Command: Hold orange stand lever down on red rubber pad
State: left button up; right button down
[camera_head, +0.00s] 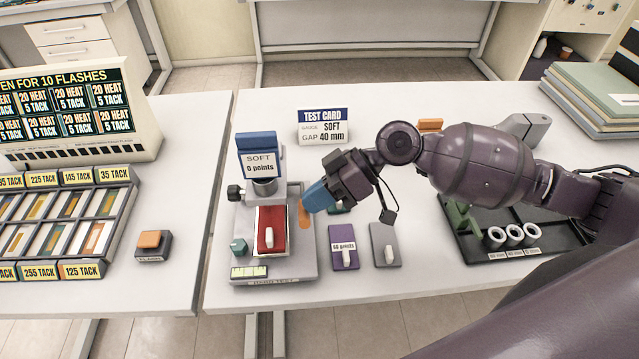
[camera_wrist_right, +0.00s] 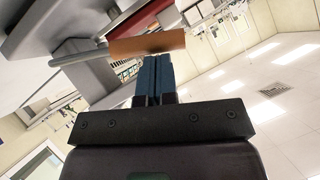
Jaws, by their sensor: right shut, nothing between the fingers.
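The hardness stand has a grey base and a blue head reading "SOFT 0 points" (camera_head: 260,158). The red rubber pad (camera_head: 270,230) lies on the stand's base with a small pale piece on it. The orange lever (camera_head: 304,214) is at the stand's right side; in the right wrist view the orange lever paddle (camera_wrist_right: 148,45) lies just beyond the fingertips. My right gripper (camera_head: 313,199) is shut with nothing between its blue fingers, close to the lever. In the right wrist view its fingers (camera_wrist_right: 153,75) are pressed together, and contact with the lever is unclear. My left gripper is out of view.
A test card (camera_head: 323,127) reads SOFT, gap 40 mm. A purple block marked "60 points" (camera_head: 343,248) and a grey block (camera_head: 385,245) stand right of the stand. A dark tray with white rings (camera_head: 513,236) lies farther right. An orange-topped button box (camera_head: 153,246) sits left.

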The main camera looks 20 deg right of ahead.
jog(key=shift+f, duration=0.1)
jog(key=shift+n+t+h, duration=0.3)
jog(key=shift+n+t, duration=0.4)
jog(key=shift+t, duration=0.1)
jog(key=f, duration=0.1)
jog(key=s+f+b, duration=0.1)
jog(key=f, duration=0.1)
jog(key=s+f, duration=0.1)
jog(key=shift+a+f+b, duration=0.15)
jog(key=shift+a+b, duration=0.1)
jog(key=shift+b, duration=0.05)
jog(key=shift+s, duration=0.1)
dwell(0.4)
